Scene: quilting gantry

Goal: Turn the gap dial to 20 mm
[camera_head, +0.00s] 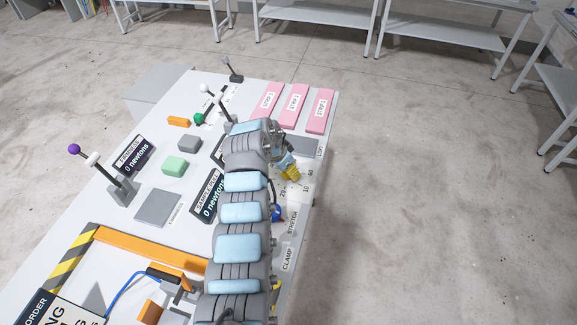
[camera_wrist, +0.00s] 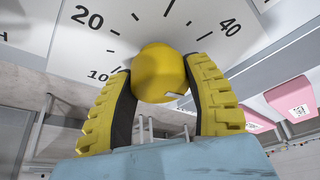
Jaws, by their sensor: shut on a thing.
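The gap dial is a round yellow knob (camera_wrist: 158,70) on a white face (camera_wrist: 60,38) in the wrist view. Black tick marks and the numbers 10, 20 and 40 show around it. My gripper (camera_wrist: 162,82) has its two yellow ribbed fingers on either side of the knob, shut on it. A small pale mark shows at the knob's lower right edge; I cannot tell which number the dial points to. In the head view my gripper (camera_head: 289,168) is at the panel's right edge, beside the numbers 10, 20 and 60; it and my arm hide most of the knob.
A blue knob (camera_head: 279,213) sits below the dial. Open floor (camera_head: 440,200) lies to the right.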

